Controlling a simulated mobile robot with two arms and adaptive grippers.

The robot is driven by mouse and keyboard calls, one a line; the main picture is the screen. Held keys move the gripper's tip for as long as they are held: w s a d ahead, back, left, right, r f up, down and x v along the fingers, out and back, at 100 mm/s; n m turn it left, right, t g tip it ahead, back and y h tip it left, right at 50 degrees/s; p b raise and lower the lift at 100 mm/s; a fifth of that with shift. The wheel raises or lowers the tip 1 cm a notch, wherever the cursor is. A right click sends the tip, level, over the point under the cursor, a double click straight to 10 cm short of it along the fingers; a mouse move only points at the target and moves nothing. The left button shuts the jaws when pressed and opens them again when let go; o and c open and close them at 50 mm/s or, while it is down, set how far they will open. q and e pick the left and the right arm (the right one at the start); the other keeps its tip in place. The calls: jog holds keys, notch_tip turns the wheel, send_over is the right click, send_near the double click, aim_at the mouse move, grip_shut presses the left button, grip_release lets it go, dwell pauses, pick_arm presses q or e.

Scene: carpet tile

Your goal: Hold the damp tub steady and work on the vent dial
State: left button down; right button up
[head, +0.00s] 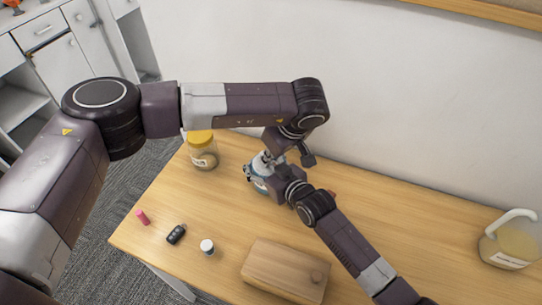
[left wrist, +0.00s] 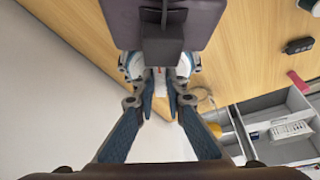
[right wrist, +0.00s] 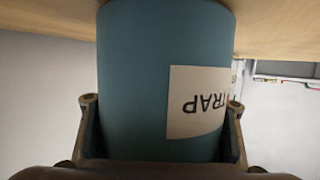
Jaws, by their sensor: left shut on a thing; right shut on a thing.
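The damp tub (head: 257,184) stands on the table in the middle of the head view, blue with a pale top, partly hidden by my arms. In the right wrist view its blue wall (right wrist: 135,80) fills the space between the fingers, with a cream label reading "TRAP" upside down. My right gripper (right wrist: 162,125) is shut around the tub's side. My left gripper (left wrist: 160,92) comes from above and is shut at the tub's top, on the vent dial, which is mostly hidden between the fingers. Pale parts of the top show beside them. The dial's setting cannot be read.
A yellow-lidded jar (head: 203,155) stands left of the tub. A pink item (head: 142,217), black fob (head: 176,234) and white-capped bottle (head: 207,247) lie nearer the front. A wooden box (head: 283,272) is at the front, a handled jug (head: 512,243) far right. A wall runs behind.

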pick_arm(q)
jog(key=shift+d+n, duration=0.1)
jog(key=shift+n, duration=0.3)
jog(key=c, duration=2)
grip_release()
jog(key=shift+o, duration=0.2)
jog(key=v, duration=1.2)
jog(key=shift+w, duration=0.1)
pick_arm(e)
jog(key=o, duration=1.3)
